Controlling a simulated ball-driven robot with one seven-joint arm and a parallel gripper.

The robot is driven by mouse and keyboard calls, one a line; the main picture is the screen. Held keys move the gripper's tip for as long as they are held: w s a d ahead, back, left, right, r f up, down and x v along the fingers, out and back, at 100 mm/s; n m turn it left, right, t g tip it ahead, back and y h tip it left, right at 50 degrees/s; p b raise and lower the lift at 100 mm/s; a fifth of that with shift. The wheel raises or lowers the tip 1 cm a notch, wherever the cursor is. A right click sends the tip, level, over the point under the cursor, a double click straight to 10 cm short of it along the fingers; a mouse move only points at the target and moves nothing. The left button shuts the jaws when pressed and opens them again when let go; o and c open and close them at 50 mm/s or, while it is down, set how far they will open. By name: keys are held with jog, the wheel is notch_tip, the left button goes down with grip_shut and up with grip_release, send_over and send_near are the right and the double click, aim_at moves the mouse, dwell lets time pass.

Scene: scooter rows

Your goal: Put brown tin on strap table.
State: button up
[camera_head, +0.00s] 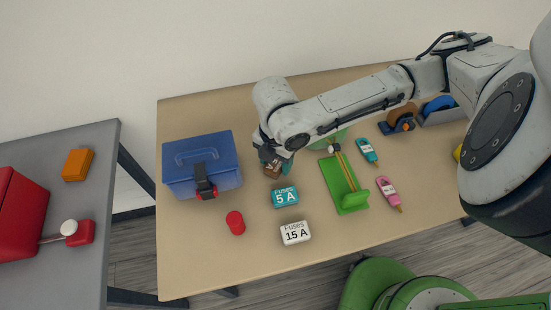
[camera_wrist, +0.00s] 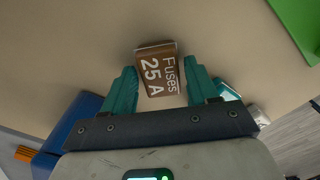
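The brown tin (camera_wrist: 158,72), labelled "Fuses 25 A", lies between the fingertips of my gripper (camera_wrist: 160,85) in the wrist view. Narrow gaps show beside it, so my gripper looks open around it, not closed on it. In the head view the brown tin (camera_head: 271,171) is on the wooden table (camera_head: 255,255), partly hidden by my gripper (camera_head: 279,165). A grey table (camera_head: 75,270) stands at the left. No strap is clearly identifiable on it, so I cannot tell for certain which table is the strap table.
A blue toolbox (camera_head: 220,178) is left of the tin. A teal tin (camera_head: 285,197), white tin (camera_head: 295,233), red cylinder (camera_head: 235,222) and green stand (camera_head: 336,184) are nearby. The grey table holds an orange box (camera_head: 77,165) and red items; its front is clear. A gap separates the tables.

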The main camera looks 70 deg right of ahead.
aim_at(275, 163)
jog(key=shift+o, duration=0.8)
notch_tip(275, 163, up, 12)
jog(key=shift+r+p, duration=0.15)
jog(key=shift+p, duration=0.15)
